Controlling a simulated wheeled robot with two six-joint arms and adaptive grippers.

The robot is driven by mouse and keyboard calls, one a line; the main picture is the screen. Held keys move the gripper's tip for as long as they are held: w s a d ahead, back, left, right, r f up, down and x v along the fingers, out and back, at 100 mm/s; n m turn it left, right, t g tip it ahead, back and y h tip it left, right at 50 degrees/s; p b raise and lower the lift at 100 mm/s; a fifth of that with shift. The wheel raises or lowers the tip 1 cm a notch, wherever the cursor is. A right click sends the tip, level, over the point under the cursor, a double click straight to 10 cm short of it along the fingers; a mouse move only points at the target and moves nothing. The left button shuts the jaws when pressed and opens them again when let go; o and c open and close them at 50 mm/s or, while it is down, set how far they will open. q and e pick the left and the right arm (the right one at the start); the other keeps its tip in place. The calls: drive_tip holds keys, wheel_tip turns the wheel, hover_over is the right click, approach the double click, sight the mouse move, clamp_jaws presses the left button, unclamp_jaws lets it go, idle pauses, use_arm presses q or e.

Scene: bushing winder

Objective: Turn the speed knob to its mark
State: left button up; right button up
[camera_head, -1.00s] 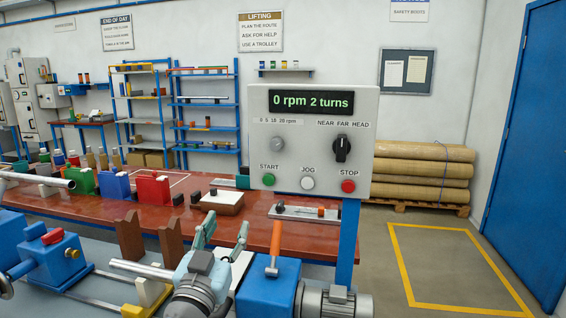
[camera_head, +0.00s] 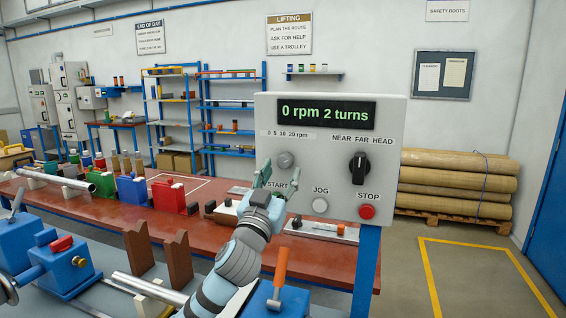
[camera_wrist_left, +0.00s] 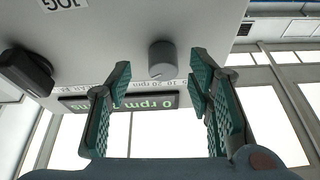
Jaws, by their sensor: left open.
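The speed knob (camera_head: 285,159) is a small round grey knob on the light grey control panel (camera_head: 390,110), beside the printed scale 0 5 10 20 rpm. The display (camera_head: 325,112) reads 0 rpm 2 turns. My left gripper (camera_head: 278,178) is open just below and in front of the knob, its green fingers pointing up at the panel. In the left wrist view the knob (camera_wrist_left: 162,60) shows beyond the gap between the open fingertips (camera_wrist_left: 160,84), apart from them. The START button is hidden behind the gripper. My right gripper is not in view.
The panel also carries a black NEAR FAR HEAD selector (camera_head: 359,168), a white JOG button (camera_head: 320,205) and a red STOP button (camera_head: 366,212). An orange-handled lever (camera_head: 280,270) stands below. The red-brown bench (camera_head: 110,218) behind holds several coloured parts.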

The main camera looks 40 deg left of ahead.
use_arm(q)
drive_tip(key=shift+x, duration=0.85)
drive_tip(key=shift+w+a+r, duration=0.15)
drive_tip(key=shift+a+r, duration=0.05)
drive_tip(key=shift+r, duration=0.05)
clamp_jaws()
drive_tip(key=shift+f+n, duration=0.15)
drive_tip(key=shift+n, duration=0.15)
